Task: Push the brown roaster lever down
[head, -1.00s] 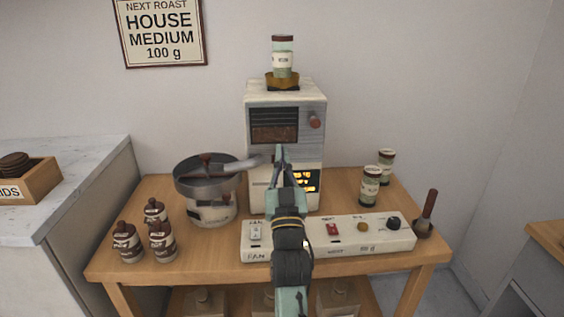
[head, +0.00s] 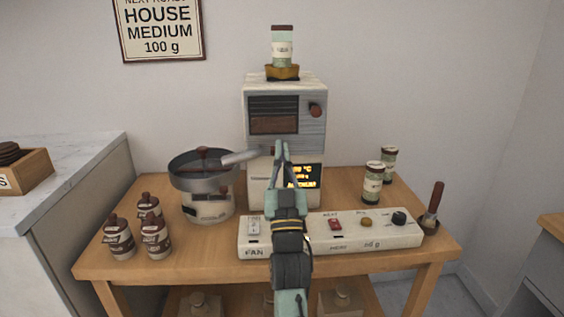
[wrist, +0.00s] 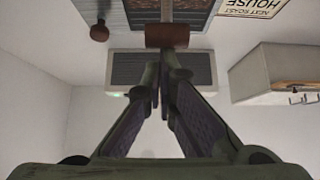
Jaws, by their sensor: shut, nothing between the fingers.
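The white roaster (head: 256,112) stands at the back of the wooden table. Its brown lever (wrist: 167,36) shows in the wrist view as a short brown bar, close to my fingertips and under the dark window. My gripper (head: 279,145) points up at the roaster front, below the window. In the wrist view my gripper (wrist: 160,75) has its fingertips together with nothing between them. I cannot tell whether they touch the lever. A separate round brown knob (head: 315,110) sits at the right of the window.
A metal pan with an arm (head: 202,172) is left of the roaster. A white switch panel (head: 360,238) lies in front. Brown bottles (head: 155,240) stand at the left, jars (head: 373,184) at the right. A scoop (head: 432,210) is at the right edge.

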